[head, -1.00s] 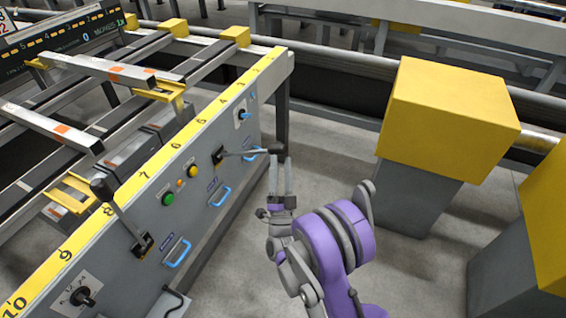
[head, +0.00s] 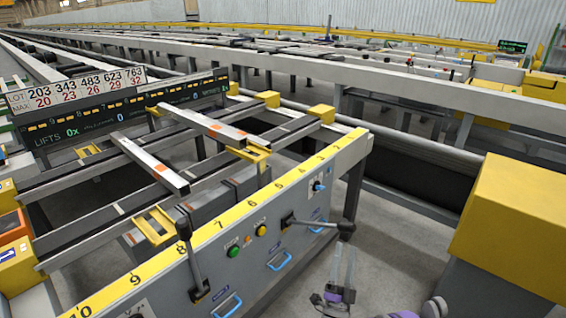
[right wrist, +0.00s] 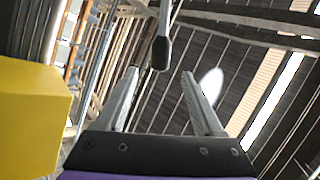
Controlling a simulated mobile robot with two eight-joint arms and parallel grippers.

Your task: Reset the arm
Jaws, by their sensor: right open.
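My right gripper (head: 345,250) is low in the head view, its two grey fingers pointing up towards the dark knob of the right lever (head: 318,225). This lever sticks out to the right from the grey control panel (head: 262,222). In the right wrist view the right gripper (right wrist: 160,85) is open, fingers apart with nothing held. The lever's dark knob (right wrist: 161,52) shows between and past the fingertips; I cannot tell if they touch. A second lever (head: 192,258) stands nearly upright on the panel to the left. My left gripper is not in view.
The panel carries a green button (head: 233,251), a yellow button (head: 261,230) and blue handles (head: 279,262). A numbered yellow strip (head: 233,214) runs along its top. A yellow-topped block (head: 515,225) stands at right. Bare floor lies between the panel and the block.

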